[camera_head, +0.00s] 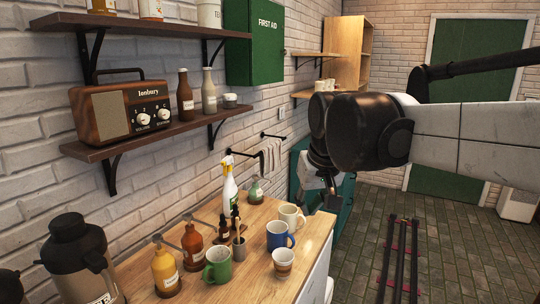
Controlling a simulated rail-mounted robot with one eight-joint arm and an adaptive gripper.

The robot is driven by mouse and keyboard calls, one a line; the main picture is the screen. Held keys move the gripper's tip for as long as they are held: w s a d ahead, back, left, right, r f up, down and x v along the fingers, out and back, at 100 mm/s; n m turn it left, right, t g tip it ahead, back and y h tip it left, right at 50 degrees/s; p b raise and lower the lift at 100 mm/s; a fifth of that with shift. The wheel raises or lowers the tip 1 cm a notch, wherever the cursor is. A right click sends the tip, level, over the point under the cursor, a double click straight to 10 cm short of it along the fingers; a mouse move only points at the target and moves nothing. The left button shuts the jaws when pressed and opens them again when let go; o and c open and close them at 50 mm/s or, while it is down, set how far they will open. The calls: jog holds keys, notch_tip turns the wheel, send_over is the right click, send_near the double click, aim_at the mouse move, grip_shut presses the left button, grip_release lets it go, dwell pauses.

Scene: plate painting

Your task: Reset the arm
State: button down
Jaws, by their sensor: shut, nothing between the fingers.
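My arm reaches in from the right edge, folded, with a large dark joint in front of the wall. My gripper (332,202) hangs below that joint, small and dark, pointing down. It is shut and empty, past the right end of the wooden counter (318,232) and apart from the mugs. The joint hides part of the gripper and of what is behind it.
The counter holds a green mug (217,265), a blue mug (277,236), a cream mug (291,216), a patterned cup (283,262), paint bottles (166,270), a spray bottle (229,186) and a dispenser (80,262). Wall shelves (150,138) stand above. Rails (400,255) cross open floor at right.

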jog(key=s+d+f+m+t+b, duration=0.1)
jog(key=s+d+f, duration=0.4)
jog(key=s+f, duration=0.2)
jog(key=s+d+f+m+t+h+b, duration=0.1)
jog(key=s+d+f+b, duration=0.1)
jog(key=s+d+f, duration=0.4)
jog(key=s+f, duration=0.2)
jog(key=s, duration=0.3)
jog(key=shift+s+d+t, duration=0.2)
jog(key=shift+t, duration=0.2)
dwell(1.1)
